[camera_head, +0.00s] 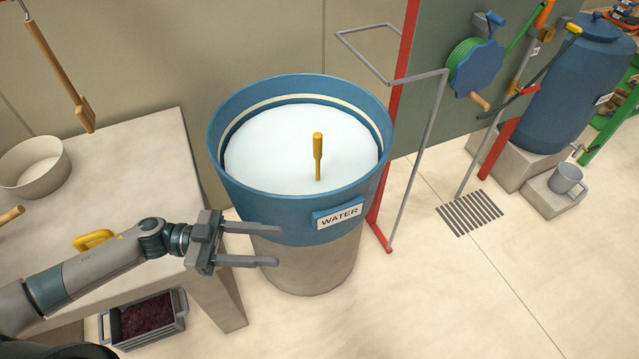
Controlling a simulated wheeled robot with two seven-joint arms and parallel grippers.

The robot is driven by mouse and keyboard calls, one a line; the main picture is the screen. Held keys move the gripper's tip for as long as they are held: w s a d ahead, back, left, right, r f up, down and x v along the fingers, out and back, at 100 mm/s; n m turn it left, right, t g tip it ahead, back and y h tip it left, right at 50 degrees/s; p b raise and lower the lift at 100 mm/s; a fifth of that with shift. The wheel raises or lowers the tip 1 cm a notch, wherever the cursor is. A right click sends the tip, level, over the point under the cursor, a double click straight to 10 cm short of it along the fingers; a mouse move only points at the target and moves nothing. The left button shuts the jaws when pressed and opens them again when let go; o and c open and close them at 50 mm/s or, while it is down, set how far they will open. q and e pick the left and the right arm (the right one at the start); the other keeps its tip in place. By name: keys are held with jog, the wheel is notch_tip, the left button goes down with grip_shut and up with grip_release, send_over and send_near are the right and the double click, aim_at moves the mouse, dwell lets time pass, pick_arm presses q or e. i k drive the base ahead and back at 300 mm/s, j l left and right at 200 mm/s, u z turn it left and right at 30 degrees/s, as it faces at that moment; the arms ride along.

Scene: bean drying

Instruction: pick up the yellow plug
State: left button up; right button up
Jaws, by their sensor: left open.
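A yellow, upright, stick-like piece (318,150), which looks like the plug, stands in the white contents of a blue tub (232,185) labelled WATER; its lower end is hidden. My left gripper (279,246) is open and empty, in front of the tub's lower left side in the picture. Its two fingers point right, below the level of the rim and well short of the yellow piece. The fingers overlap the tub in the picture; I cannot tell whether they touch it. My right gripper is not in view.
A pale table (150,150) at left holds a white bowl (38,165) and a yellow looped object (95,239) behind my arm. A crate of dark beans (182,312) sits below. A grey metal frame (433,150) and red post stand right of the tub.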

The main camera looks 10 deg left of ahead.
aim_at(317, 137)
jog(key=i, duration=1.3)
